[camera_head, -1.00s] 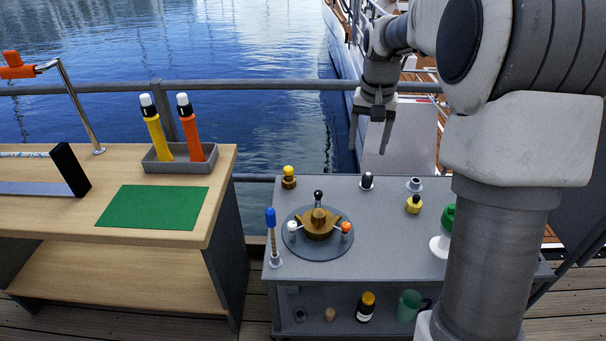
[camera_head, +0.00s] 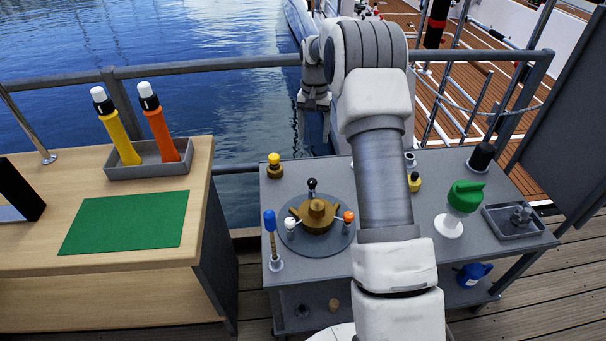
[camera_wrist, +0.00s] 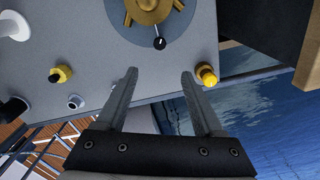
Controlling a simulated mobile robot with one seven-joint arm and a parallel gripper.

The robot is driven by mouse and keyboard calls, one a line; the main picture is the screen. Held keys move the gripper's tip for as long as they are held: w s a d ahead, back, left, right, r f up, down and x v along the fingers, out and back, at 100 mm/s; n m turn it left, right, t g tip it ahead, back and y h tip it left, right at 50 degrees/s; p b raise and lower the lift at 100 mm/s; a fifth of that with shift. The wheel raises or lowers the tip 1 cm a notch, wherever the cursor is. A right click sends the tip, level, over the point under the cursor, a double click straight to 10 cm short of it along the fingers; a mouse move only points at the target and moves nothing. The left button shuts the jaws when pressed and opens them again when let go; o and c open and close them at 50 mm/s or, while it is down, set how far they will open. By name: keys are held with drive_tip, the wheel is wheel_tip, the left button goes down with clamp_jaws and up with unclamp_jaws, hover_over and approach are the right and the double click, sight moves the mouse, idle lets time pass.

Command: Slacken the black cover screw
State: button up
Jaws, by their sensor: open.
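A black-topped knob (camera_head: 312,184) stands at the back edge of a round grey disc (camera_head: 290,236) on the cart. It also shows in the wrist view (camera_wrist: 159,43). A brass hub with arms (camera_head: 317,214) sits at the disc's middle. White (camera_head: 291,224) and orange (camera_head: 348,217) knobs flank it. I cannot tell for certain that the black knob is the cover screw. My gripper (camera_wrist: 160,72) is open and empty, its fingers pointing towards the cart; the black knob appears beyond the gap between them. In the head view my gripper (camera_head: 314,118) hangs behind the cart.
Yellow-topped knobs (camera_head: 274,164) (camera_head: 414,182), a green-topped piece (camera_head: 465,197), a blue-topped stick (camera_head: 271,240) and a grey tray (camera_head: 520,223) stand on the cart (camera_head: 330,260). A wooden bench (camera_head: 110,255) is at left. A railing (camera_head: 200,68) runs behind. My arm hides the cart's middle.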

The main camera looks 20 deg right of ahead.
sight(312, 180)
wheel_tip(312, 180, down, 18)
drive_tip(key=shift+r+b, duration=0.25)
drive_tip(key=shift+b, duration=0.9)
drive_tip(key=shift+c, duration=0.2)
clamp_jaws()
